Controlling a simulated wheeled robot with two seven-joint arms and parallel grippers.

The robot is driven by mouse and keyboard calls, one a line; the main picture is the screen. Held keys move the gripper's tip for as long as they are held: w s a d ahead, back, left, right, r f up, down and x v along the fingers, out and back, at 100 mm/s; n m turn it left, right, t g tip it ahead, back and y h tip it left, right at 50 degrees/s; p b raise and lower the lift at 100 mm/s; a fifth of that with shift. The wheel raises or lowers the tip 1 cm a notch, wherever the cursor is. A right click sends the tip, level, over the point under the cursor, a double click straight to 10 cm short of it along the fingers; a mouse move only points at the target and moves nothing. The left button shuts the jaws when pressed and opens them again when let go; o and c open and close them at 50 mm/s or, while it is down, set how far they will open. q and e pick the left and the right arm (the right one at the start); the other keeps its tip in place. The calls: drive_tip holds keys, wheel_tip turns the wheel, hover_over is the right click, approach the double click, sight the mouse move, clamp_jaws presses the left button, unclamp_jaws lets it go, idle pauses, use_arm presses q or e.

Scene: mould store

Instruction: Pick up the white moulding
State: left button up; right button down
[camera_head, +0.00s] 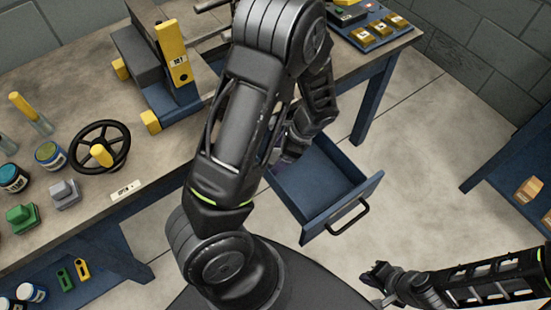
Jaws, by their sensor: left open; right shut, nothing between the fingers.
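No plainly white moulding shows. A pale grey block-like piece (65,195) stands on the bench at the left, beside a green piece (22,218); I cannot tell whether it is the moulding. An open blue drawer (343,203) sticks out from the bench, and the part of its floor that I see is empty. Its far left corner is hidden by my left arm. My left gripper (289,150) is open, pointing down at that corner, its fingers mostly hidden behind my own arm. My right gripper (375,277) is shut and empty, low over the floor at the lower right.
The bench (150,205) carries a handwheel (100,147), several jars and a vice-like fixture (160,70) with a yellow bar. A tray of small parts (375,22) lies at the bench's far end. Blue shelving (510,150) stands at the right. The floor between is clear.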

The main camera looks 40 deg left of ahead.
idle(0.5)
use_arm(q)
drive_tip(key=c, duration=1.4)
drive_tip(key=shift+r, duration=0.15)
wheel_tip(320, 180, up, 18)
drive_tip(key=p, duration=0.2)
drive_tip(key=shift+p, duration=0.4)
